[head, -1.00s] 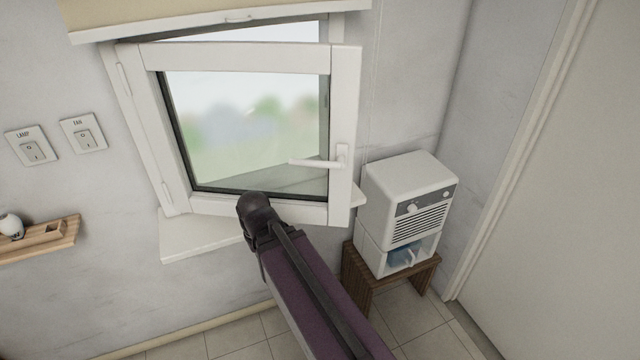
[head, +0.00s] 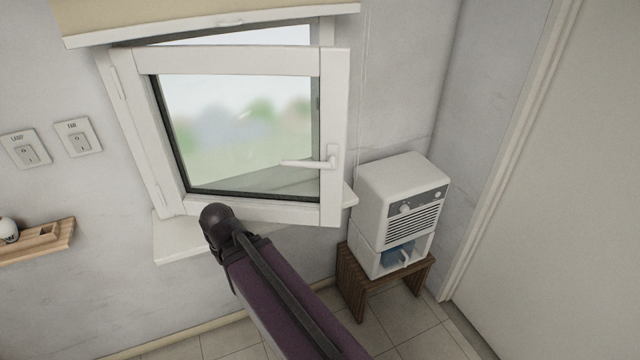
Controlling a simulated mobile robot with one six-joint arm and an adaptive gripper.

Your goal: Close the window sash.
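The white window sash (head: 335,110) stands ajar, hinged on its left side and swung out into the room at its right side. Its white handle (head: 312,163) sits on the right stile and points left, level. A gap shows between the sash top and the frame behind it. My arm reaches up from the lower right, its dark joint just below the sash's bottom rail. My gripper is not visible; I cannot see whether anything touches the sash.
The window sill (head: 185,245) juts out below the sash. A white appliance (head: 395,220) stands on a small wooden stool (head: 350,285) to the right. Two switches, LAMP (head: 26,150) and FAN (head: 78,138), and a wooden shelf (head: 55,245) are at left. A blind (head: 200,22) hangs above.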

